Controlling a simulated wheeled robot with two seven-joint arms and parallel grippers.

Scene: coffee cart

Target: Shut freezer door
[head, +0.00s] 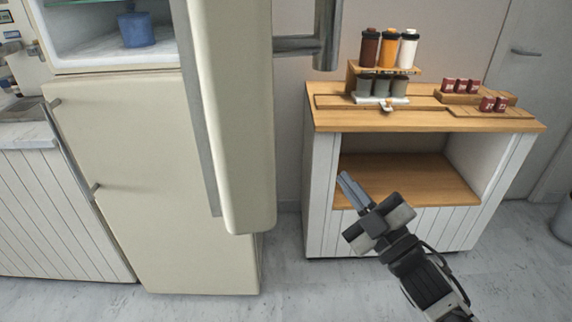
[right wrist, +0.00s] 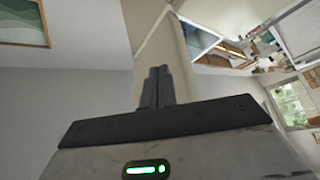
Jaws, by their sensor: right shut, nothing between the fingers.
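The freezer door (head: 238,120) is cream and stands swung wide open toward me in the head view, with its metal handle (head: 326,35) on its right side. The open freezer compartment (head: 100,52) is at the upper left, above the closed lower fridge door (head: 150,180). My right gripper (head: 349,184) is shut and empty, to the right of the freezer door's lower end and apart from it, in front of the wooden cart. The right wrist view also shows its shut fingers (right wrist: 157,88), with a cream panel beyond them. My left gripper is out of view.
A blue container (head: 137,30) stands inside the freezer. The white and wood coffee cart (head: 420,122) on the right carries bottles (head: 388,49), grey cups (head: 381,87) and several red items (head: 461,86). A counter (head: 25,132) adjoins the fridge at left. Floor shows in front.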

